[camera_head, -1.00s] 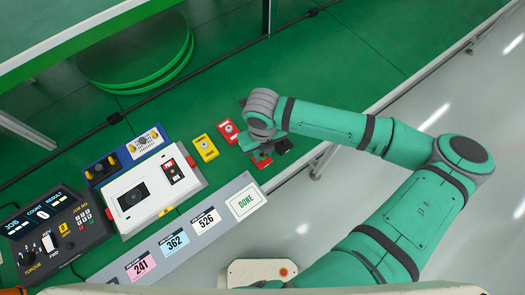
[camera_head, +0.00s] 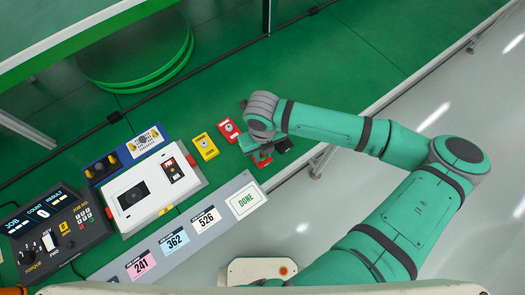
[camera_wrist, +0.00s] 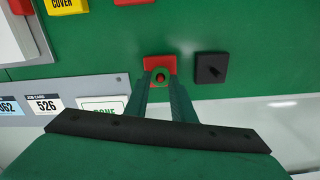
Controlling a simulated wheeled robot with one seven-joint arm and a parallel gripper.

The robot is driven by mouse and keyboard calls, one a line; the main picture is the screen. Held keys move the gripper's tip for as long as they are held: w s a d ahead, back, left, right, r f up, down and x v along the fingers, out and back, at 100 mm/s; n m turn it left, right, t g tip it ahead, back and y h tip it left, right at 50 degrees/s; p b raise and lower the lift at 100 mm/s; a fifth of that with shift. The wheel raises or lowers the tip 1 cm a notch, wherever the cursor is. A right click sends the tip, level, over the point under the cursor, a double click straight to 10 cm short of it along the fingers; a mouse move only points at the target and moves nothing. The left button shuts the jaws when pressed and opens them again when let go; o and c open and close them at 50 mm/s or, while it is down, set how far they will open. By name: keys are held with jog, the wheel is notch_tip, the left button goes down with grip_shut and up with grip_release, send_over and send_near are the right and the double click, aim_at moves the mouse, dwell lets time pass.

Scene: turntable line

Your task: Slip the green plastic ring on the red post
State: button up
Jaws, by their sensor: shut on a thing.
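The green plastic ring (camera_wrist: 161,69) sits between the fingertips of my gripper (camera_wrist: 161,84) in the wrist view, and the gripper is shut on it. The red post (camera_wrist: 160,77) shows as a red tip inside the ring's opening, on a square red base (camera_wrist: 152,64). The ring looks lined up with the post. I cannot tell whether it is around the post or just above it. In the head view, the red base (camera_head: 262,161) is partly hidden by my gripper (camera_head: 258,152), and the ring cannot be made out.
A black base with a black post (camera_wrist: 211,69) stands close on the right. The grey card strip with the DONE card (camera_head: 245,201) lies just in front. A red block (camera_head: 228,130) and a yellow block (camera_head: 205,147) lie to the left. The table edge is near on the right.

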jog(key=shift+f, duration=0.3)
jog(key=o, duration=1.5)
jog(key=shift+r, duration=0.1)
jog(key=shift+r, duration=3.7)
